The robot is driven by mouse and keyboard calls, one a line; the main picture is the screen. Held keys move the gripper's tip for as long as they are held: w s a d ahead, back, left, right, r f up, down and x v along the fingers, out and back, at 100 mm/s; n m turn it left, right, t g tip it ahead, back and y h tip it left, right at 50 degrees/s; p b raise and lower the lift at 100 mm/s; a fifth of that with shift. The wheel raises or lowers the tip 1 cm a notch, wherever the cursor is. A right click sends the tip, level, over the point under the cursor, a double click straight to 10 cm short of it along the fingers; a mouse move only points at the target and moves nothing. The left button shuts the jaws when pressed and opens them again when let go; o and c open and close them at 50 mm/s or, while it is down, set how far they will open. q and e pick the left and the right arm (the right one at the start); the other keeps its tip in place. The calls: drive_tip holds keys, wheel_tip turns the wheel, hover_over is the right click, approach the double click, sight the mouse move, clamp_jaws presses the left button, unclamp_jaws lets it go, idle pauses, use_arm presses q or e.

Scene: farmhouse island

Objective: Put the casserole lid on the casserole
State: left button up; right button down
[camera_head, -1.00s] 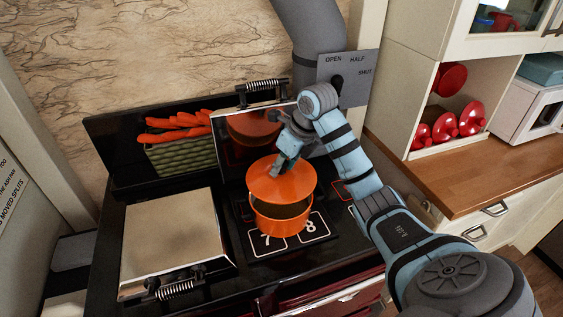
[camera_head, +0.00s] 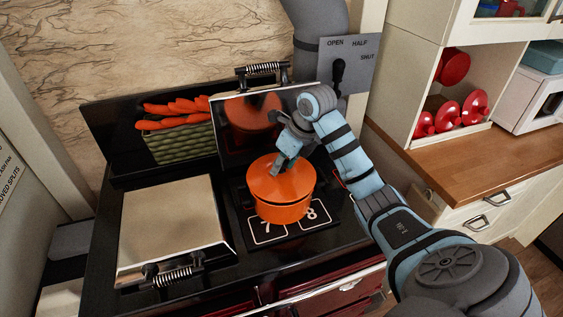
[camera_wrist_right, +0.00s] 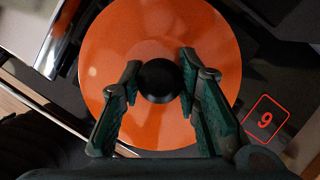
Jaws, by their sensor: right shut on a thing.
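The orange casserole (camera_head: 282,212) stands on the numbered mat on the stove's right hotplate area. The orange casserole lid (camera_head: 268,183) covers its mouth, looks level and shows no visible gap at the rim. My right gripper (camera_head: 282,161) is above the lid, shut on its knob. In the right wrist view the lid (camera_wrist_right: 115,55) fills the middle, and its black knob (camera_wrist_right: 160,81) sits between the two fingers of my right gripper (camera_wrist_right: 160,72). The inside of the casserole is hidden. My left gripper is not in view.
A raised shiny hotplate cover (camera_head: 235,125) stands behind the casserole. A closed cover (camera_head: 170,228) lies to the left. A green basket of carrots (camera_head: 180,146) is at the back left. A wooden counter (camera_head: 450,170) with red pots above it is at the right.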

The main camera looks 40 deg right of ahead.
drive_tip(key=shift+w+d+f, duration=0.1)
drive_tip(key=shift+f, duration=0.1)
idle(0.4)
drive_tip(key=shift+f, duration=0.3)
drive_tip(key=shift+f+b, duration=0.5)
drive_tip(key=shift+f, duration=0.05)
drive_tip(key=c, duration=1.1)
unclamp_jaws()
wheel_tip(320, 180, up, 6)
drive_tip(key=p, duration=0.4)
drive_tip(key=shift+f, duration=0.25)
drive_tip(key=shift+r, duration=0.35)
